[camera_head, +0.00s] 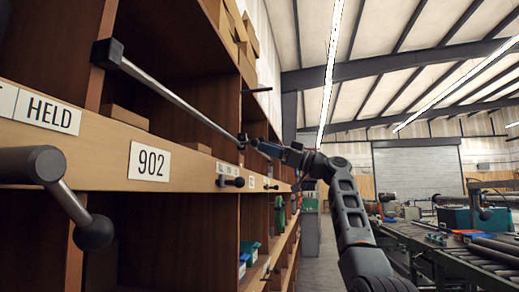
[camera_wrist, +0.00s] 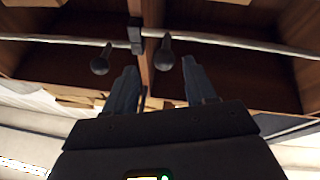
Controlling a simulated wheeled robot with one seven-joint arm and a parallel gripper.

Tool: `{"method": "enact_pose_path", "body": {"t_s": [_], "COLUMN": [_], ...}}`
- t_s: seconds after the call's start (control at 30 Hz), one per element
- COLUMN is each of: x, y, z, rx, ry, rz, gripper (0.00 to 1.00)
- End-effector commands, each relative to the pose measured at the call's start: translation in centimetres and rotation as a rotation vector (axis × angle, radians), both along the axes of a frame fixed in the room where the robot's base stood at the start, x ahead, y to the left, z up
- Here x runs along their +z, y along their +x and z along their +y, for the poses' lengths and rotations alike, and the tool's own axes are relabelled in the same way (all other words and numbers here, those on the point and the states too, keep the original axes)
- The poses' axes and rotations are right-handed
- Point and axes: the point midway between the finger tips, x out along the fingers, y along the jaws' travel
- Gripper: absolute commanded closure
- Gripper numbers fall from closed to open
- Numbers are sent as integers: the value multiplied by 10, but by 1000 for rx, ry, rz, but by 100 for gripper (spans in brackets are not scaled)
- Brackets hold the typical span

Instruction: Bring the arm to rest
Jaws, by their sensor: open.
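My gripper (camera_head: 252,146) is at the end of my dark arm, which reaches up and left toward the wooden shelving. In the wrist view my gripper (camera_wrist: 160,72) has its two fingers well apart. No object is held between them. A dark ball-ended handle (camera_wrist: 165,55) and an upright divider show beyond the gap. The fingertips look close to the shelf front in the head view; whether they touch anything there I cannot tell.
A metal rail (camera_head: 175,95) runs along the shelf front, ending near my gripper. A ball-ended lever (camera_head: 75,205) juts out at the near left, below a "HELD" label (camera_head: 50,113). A roller conveyor (camera_head: 450,255) stands right, across an aisle.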

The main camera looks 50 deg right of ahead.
Motion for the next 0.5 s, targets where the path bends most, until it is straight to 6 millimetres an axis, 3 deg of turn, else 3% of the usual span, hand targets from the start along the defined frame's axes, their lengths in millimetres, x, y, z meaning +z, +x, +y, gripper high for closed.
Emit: {"method": "enact_pose_path", "body": {"t_s": [0.2, 0.5], "x": [-8, -8], "y": [-19, -20], "z": [-8, -9], "rx": [-1, 0], "ry": [1, 0], "rz": [-1, 0], "gripper": [45, 45]}}
